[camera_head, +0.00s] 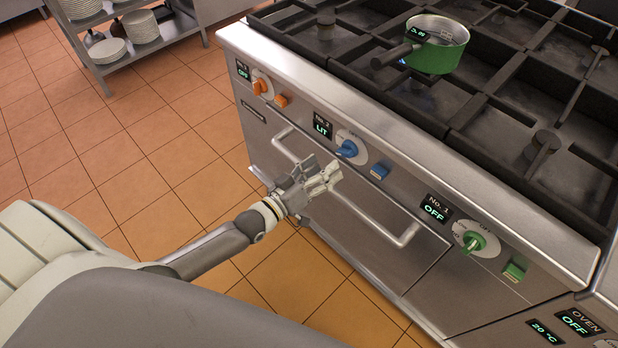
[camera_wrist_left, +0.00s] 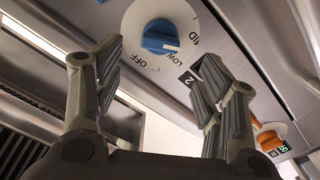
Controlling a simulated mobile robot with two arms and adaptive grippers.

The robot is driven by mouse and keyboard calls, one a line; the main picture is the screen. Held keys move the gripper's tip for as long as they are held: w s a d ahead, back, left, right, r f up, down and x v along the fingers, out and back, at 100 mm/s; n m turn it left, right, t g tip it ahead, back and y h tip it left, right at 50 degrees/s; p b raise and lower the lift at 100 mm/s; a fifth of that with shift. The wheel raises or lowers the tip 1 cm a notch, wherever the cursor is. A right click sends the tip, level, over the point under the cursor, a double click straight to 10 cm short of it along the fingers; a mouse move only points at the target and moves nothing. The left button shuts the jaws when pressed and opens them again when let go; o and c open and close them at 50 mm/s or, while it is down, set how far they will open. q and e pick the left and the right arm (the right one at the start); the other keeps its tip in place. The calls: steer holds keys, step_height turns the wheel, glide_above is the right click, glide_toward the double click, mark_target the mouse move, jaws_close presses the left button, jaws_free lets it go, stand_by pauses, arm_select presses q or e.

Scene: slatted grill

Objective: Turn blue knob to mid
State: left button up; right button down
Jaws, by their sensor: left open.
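The blue knob (camera_head: 347,149) sits on the stove's front panel on a white dial (camera_head: 353,143). The display (camera_head: 322,127) beside it reads "No. 2 LIT". In the left wrist view the blue knob (camera_wrist_left: 160,37) is at the top, with its white mark pointing toward LOW; OFF and MID also show on the dial. My left gripper (camera_head: 332,174) is open and empty, just in front of the panel and a little below the knob. In the left wrist view its fingers (camera_wrist_left: 160,75) stand apart with the knob beyond them, not touching it. My right gripper is not in view.
An orange knob (camera_head: 262,86) is to the left and a green knob (camera_head: 473,242) to the right. A blue button (camera_head: 380,171) is beside the blue knob. A handle bar (camera_head: 345,200) runs below the panel. A green pot (camera_head: 438,47) stands on the grates.

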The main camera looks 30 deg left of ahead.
arm_select(q)
steer(key=v, duration=0.4)
steer(key=shift+s+a, duration=0.1)
steer(key=shift+s, duration=0.2)
steer(key=shift+f, duration=0.1)
steer(key=s+a+f+g+y, duration=0.2)
steer(key=s+f, duration=0.1)
steer(key=f, duration=0.6)
steer(key=s+a+f+m+g+y, duration=0.1)
steer(key=s+f+g, duration=0.25)
steer(key=f, duration=0.55)
steer(key=s+a+f+g+y, duration=0.15)
steer(key=s+f, duration=0.25)
steer(key=f, duration=0.5)
steer(key=s+f+m+g, duration=0.1)
steer(key=s+f+g, duration=0.2)
steer(key=s, duration=0.6)
steer(key=s+d+f+m+g+y, duration=0.1)
steer(key=s+f+g, duration=0.2)
steer(key=s+f, duration=0.5)
steer(key=s+d+f+m+g, duration=0.1)
steer(key=s+f+g, duration=0.2)
steer(key=s, duration=0.9)
step_height(320, 180, down, 3)
steer(key=shift+s+d+f+y, duration=0.1)
steer(key=shift+s+d+y, duration=0.15)
steer(key=shift+y, duration=0.1)
